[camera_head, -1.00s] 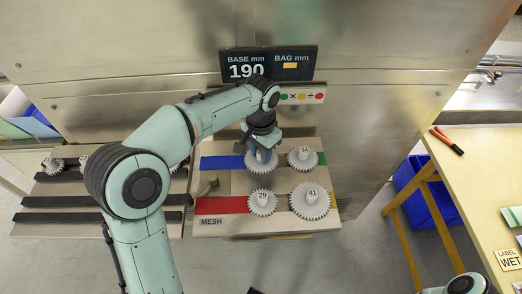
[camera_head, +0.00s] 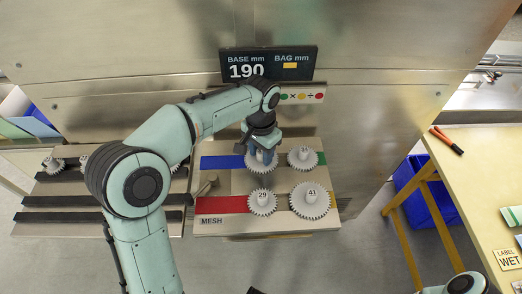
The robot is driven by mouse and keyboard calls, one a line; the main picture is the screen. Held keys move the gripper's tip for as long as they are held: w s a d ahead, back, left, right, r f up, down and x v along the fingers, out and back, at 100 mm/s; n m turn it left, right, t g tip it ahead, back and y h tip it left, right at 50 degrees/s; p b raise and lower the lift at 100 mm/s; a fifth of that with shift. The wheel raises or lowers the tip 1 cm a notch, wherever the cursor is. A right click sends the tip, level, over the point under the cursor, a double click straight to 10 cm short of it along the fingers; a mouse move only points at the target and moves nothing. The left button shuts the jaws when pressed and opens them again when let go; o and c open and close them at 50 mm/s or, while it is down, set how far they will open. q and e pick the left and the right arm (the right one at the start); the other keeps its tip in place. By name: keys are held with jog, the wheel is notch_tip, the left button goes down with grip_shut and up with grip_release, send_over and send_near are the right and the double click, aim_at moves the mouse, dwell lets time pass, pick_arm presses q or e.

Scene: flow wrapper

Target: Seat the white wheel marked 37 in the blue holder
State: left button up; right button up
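My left gripper (camera_head: 262,158) points down over the blue strip (camera_head: 220,162) of the board marked MESH. Its fingers are at the hub of a white toothed wheel (camera_head: 260,167) at the right end of that strip. The gripper hides this wheel's number and the holder under it, so I cannot read a 37 or tell whether the wheel is fully down. I also cannot tell whether the fingers still grip the hub.
Other white wheels stand on the board: one by the green strip (camera_head: 302,158), 29 (camera_head: 262,203) by the red strip, and 41 (camera_head: 311,201). A rack (camera_head: 95,200) with more wheels is at left. A display (camera_head: 268,65) stands behind. A yellow table (camera_head: 480,190) is at right.

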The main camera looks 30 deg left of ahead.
pick_arm(q)
jog(key=shift+o, duration=0.7)
notch_tip(320, 180, up, 13)
jog(key=p, duration=0.3)
jog(key=shift+r, duration=0.2)
pick_arm(e)
jog(key=w+r, duration=0.2)
jog(key=r, duration=0.1)
jog(key=shift+r, duration=0.25)
